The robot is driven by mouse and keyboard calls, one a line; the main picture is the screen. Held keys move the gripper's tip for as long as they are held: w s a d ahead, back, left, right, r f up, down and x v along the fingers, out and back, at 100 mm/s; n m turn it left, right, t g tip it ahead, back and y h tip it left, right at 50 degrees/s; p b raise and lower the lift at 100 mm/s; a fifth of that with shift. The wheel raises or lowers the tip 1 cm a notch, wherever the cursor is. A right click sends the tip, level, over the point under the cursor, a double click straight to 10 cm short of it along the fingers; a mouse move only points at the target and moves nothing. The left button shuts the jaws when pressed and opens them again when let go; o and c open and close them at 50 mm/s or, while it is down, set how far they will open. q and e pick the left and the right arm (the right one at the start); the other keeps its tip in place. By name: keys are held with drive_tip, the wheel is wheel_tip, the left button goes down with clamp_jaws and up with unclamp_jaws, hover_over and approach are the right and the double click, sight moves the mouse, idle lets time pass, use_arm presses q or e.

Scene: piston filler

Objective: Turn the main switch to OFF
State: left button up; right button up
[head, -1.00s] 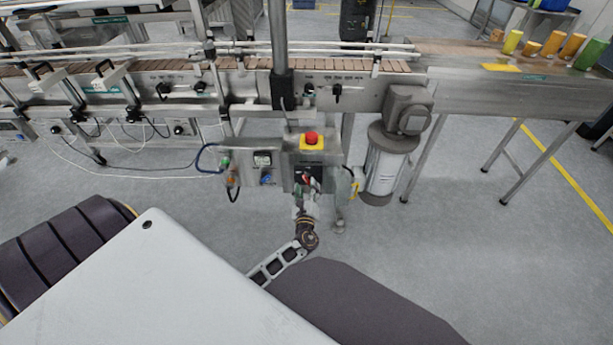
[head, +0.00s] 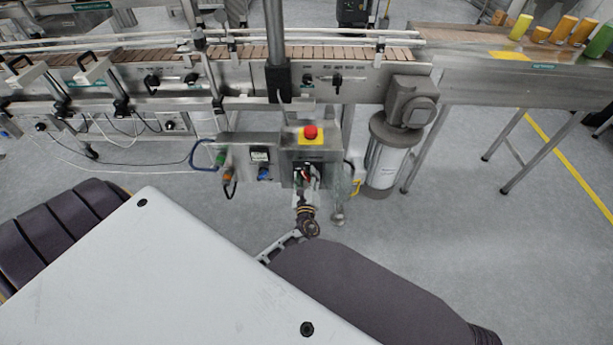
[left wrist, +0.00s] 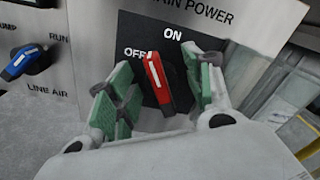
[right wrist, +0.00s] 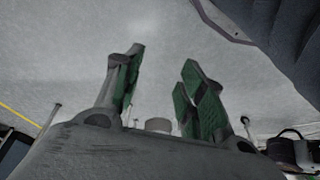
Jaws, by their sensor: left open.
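The main switch (left wrist: 158,82) is a red knob with a white line on a black plate under the words "MAIN POWER". Its top end leans a little left, under "ON" and just right of "OFF". My left gripper (left wrist: 158,92) is open, with one green-padded finger on each side of the knob; whether either pad touches it I cannot tell. In the head view my left gripper (head: 306,182) is at the switch box and hides most of the switch. My right gripper (right wrist: 160,88) is open and empty, over bare floor in the right wrist view.
A red emergency button on a yellow plate (head: 311,135) is just above the switch. A blue "LINE AIR" knob (left wrist: 24,62) is to the left. A motor (head: 386,155) hangs right of the box, and the conveyor (head: 350,53) runs above.

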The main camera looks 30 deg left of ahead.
use_arm(q)
drive_tip(key=c, duration=1)
use_arm(e)
drive_tip(key=shift+s, duration=0.1)
